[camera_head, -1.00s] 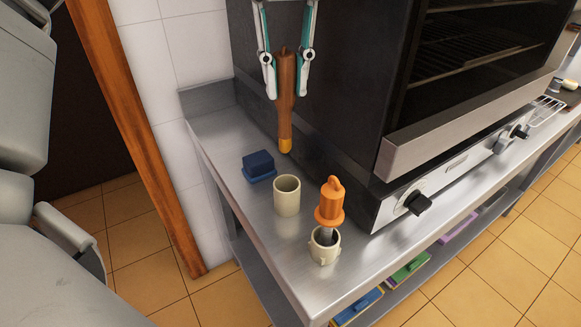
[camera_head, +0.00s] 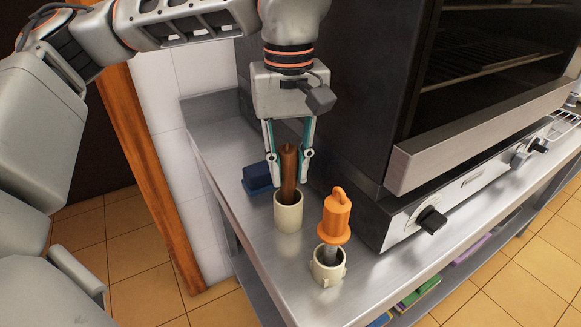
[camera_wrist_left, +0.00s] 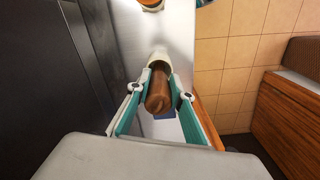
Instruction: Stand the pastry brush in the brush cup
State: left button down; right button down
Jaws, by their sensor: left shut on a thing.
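The pastry brush (camera_head: 289,170) is brown and upright, with its lower end inside the cream brush cup (camera_head: 288,217). The cup stands on the steel counter. My left gripper (camera_head: 288,181) is shut on the brush just above the cup's rim. The brush's yellow tip is hidden inside the cup; I cannot tell whether it touches the bottom. In the left wrist view the brush (camera_wrist_left: 158,97) sits between the fingers, with the cup (camera_wrist_left: 160,64) beyond it. My right gripper is not in view.
An orange-handled tool (camera_head: 335,218) stands in a second cream cup (camera_head: 327,267) to the right of the brush cup. A dark blue block (camera_head: 257,178) lies behind it on the left. The oven (camera_head: 400,200) borders the right side. The counter's front (camera_head: 285,275) is clear.

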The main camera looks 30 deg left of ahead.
pick_arm(q)
jog(key=c, duration=1.8)
grip_release()
notch_tip(320, 180, up, 7)
jog(key=shift+r+p, duration=0.15)
jog(key=shift+p, duration=0.75)
notch_tip(320, 180, up, 4)
jog(key=shift+f+p, duration=0.1)
jog(key=shift+p, duration=0.4)
jog(key=shift+r, duration=0.55)
